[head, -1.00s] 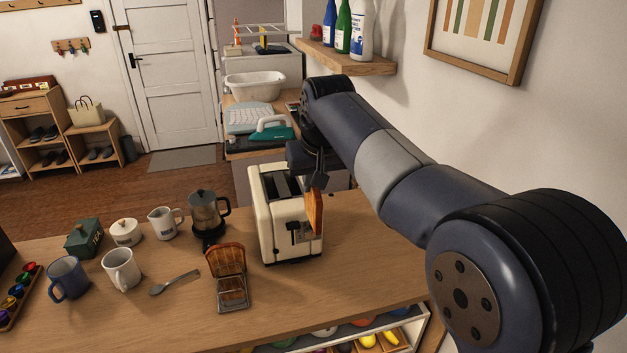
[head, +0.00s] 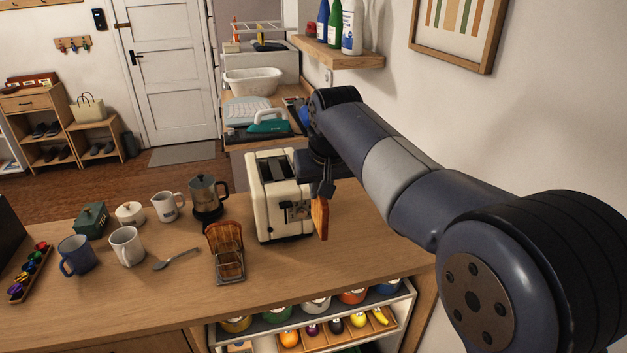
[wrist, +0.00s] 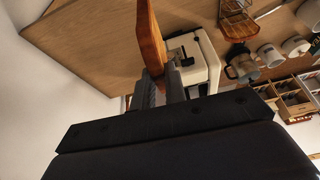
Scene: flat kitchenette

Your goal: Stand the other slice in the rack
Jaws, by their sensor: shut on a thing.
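My gripper (head: 322,189) is shut on a slice of toast (head: 320,217), which hangs upright to the right of the cream toaster (head: 265,215), above the counter. In the wrist view the held toast (wrist: 149,35) extends from the jaws, with the toaster (wrist: 207,62) behind it. The wire rack (head: 230,272) stands on the counter to the left of the toaster. Another slice of toast (head: 225,241) stands in the rack's far part, and the near part of the rack looks empty. The rack (wrist: 238,20) also shows at the top of the wrist view.
The counter in front of the toaster is clear. A wall is at the right.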

